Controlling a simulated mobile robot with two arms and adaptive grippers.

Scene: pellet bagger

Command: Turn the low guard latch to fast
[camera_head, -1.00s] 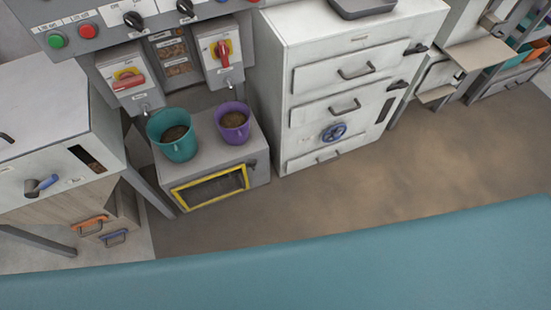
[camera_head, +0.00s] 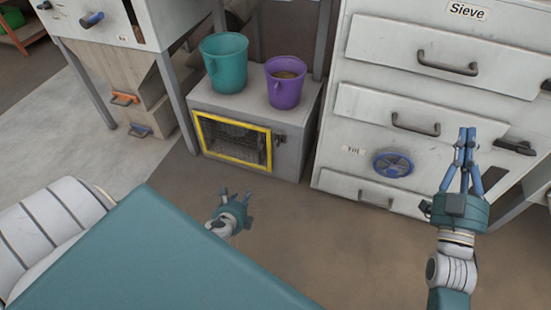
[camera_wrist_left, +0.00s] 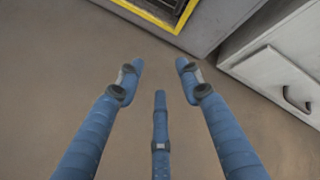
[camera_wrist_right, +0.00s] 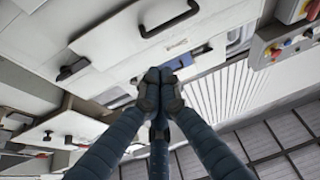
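The low guard (camera_head: 233,140) is a yellow-framed mesh panel on the front of a low grey box (camera_head: 301,118). A small dark latch (camera_head: 280,139) sits at the guard's right edge; which way its handle is turned is too small to tell. My left gripper (camera_head: 235,194) is in front of the box, below and apart from the guard. Its fingers (camera_wrist_left: 159,66) are spread and empty in the left wrist view, with part of the yellow frame (camera_wrist_left: 152,14) ahead. My right gripper (camera_head: 467,132) has its fingers together, with nothing between them, in front of the white sieve cabinet.
A teal bucket (camera_head: 224,62) and a purple bucket (camera_head: 286,84) stand on the box. The white sieve cabinet (camera_head: 330,150), with drawer handles and a blue handwheel (camera_head: 392,164), is close on the right. A hopper stand (camera_head: 181,105) is on the left. The floor before the box is clear.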

